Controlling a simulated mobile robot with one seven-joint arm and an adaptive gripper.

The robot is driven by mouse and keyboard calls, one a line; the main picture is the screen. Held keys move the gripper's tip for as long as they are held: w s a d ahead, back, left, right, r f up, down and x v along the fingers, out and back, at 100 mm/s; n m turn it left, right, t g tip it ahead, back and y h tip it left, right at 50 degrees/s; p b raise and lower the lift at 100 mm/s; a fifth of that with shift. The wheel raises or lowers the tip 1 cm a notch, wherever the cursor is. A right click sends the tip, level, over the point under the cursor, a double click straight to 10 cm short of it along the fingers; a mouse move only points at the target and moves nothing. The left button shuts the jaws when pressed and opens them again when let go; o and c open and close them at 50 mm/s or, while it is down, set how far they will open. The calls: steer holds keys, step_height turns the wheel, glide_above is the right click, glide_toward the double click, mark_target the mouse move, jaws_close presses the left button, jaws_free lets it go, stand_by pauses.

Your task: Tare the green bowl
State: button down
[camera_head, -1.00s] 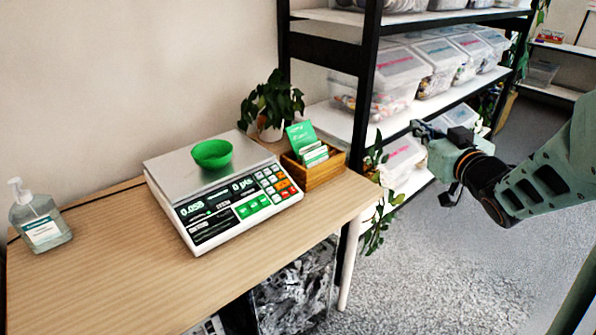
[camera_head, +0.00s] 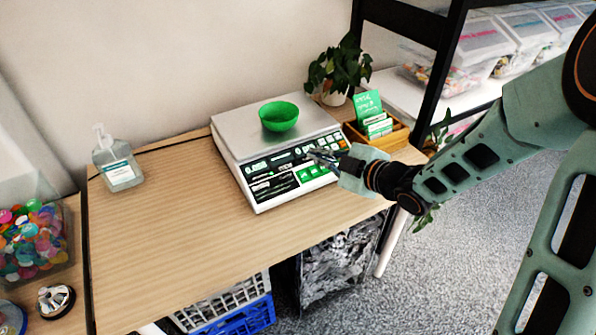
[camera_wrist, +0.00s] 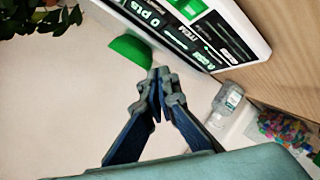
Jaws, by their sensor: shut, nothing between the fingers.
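The green bowl (camera_head: 279,116) sits upright on the metal plate of the white scale (camera_head: 238,126), toward its back. The scale's front panel has a dark display, green keys (camera_head: 313,173) and a small keypad, partly hidden by my gripper. My gripper (camera_head: 312,154) is shut and empty, and its tips are over the right part of the panel. I cannot tell whether they touch it. In the wrist view my gripper (camera_wrist: 157,77) has its fingers together, with the green bowl (camera_wrist: 131,51) beyond them and the scale (camera_wrist: 246,28) at the upper right.
The scale stands on a wooden table (camera_head: 180,240). A sanitizer bottle (camera_head: 118,165) stands at the left. A wooden card box (camera_head: 398,137) and a potted plant (camera_head: 337,72) are behind right. A black shelf post (camera_head: 441,75) rises at the right. The table's front left is clear.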

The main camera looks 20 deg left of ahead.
mark_target(304, 176)
steer(key=shift+s+a, duration=0.1)
steer(key=shift+a, duration=0.05)
steer(key=f+b, duration=0.2)
steer(key=w+a+f+b, duration=0.1)
steer(key=f+b, duration=0.1)
steer(key=a+f+b, duration=0.1)
steer(key=f+b, duration=0.1)
steer(key=f, duration=0.1)
steer(key=shift+w, duration=0.4)
steer(key=shift+w+a+f+b, duration=0.25)
steer(key=shift+a+f+b, duration=0.1)
steer(key=shift+f+b, duration=0.25)
stand_by(0.9)
steer(key=shift+w+a+f+b, duration=0.1)
steer(key=shift+f+b, duration=0.25)
steer(key=shift+b, duration=0.05)
